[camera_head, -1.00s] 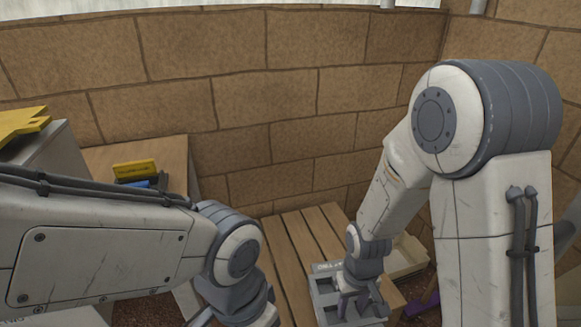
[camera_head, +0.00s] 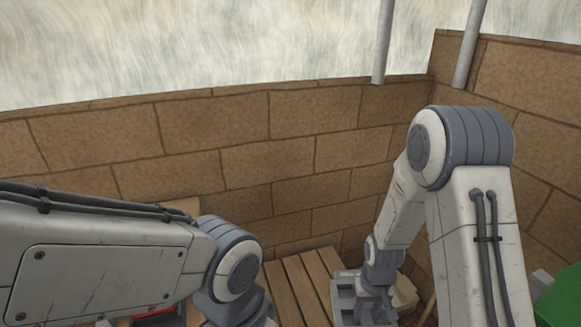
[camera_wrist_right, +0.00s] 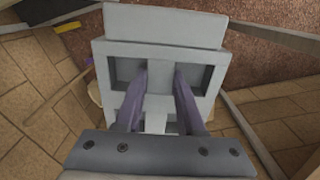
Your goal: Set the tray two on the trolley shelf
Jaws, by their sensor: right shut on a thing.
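A light grey tray (camera_head: 343,296) with square compartments shows at the bottom of the head view, partly cut off by the frame. In the right wrist view the tray (camera_wrist_right: 205,55) fills the middle, with a flat raised panel along its far side. My right gripper (camera_wrist_right: 161,72) is shut on the tray, its two purplish fingers on either side of a middle part. The gripper also shows in the head view (camera_head: 373,303), above the tray.
A slatted wooden surface (camera_head: 292,284) lies left of the tray. Whether the tray touches it I cannot tell. A beige object (camera_head: 405,292) is just right of the tray. A green object (camera_head: 560,300) stands at the right edge. A brick wall (camera_head: 290,150) closes off the back.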

